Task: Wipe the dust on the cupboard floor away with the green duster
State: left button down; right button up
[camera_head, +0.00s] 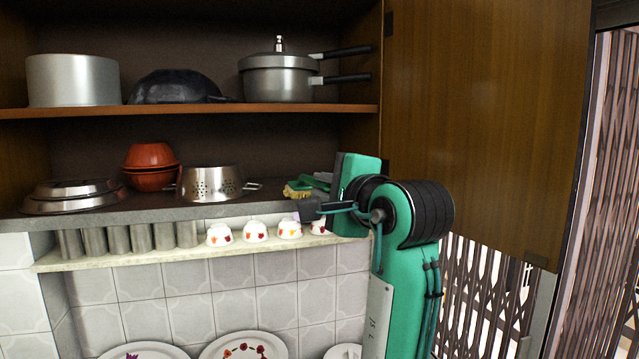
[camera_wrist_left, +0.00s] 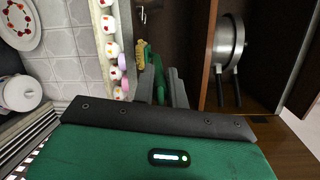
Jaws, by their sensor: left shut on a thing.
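The green duster (camera_head: 299,189) has a green handle and yellowish bristles. It is at the right end of the cupboard floor (camera_head: 150,214), beside the steel colander. My left gripper (camera_head: 313,195) is shut on its handle, coming in from the right. In the left wrist view the duster (camera_wrist_left: 142,56) shows its bristles beyond the fingers of the gripper (camera_wrist_left: 162,82). I cannot tell whether the bristles touch the floor. I cannot make out any dust on the dark floor. My right gripper is not in view.
A steel colander (camera_head: 211,184), orange bowls (camera_head: 151,168) and steel lids (camera_head: 76,194) stand on the cupboard floor. Pots stand on the upper shelf (camera_head: 190,110). White cups (camera_head: 255,232) and steel tumblers (camera_head: 117,239) line a ledge below. The wooden door (camera_head: 480,110) is open at right.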

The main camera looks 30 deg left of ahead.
pick_arm(q)
jog(key=s+v, duration=0.1)
jog(key=v, duration=0.5)
jog(key=shift+s+a+f, duration=0.15)
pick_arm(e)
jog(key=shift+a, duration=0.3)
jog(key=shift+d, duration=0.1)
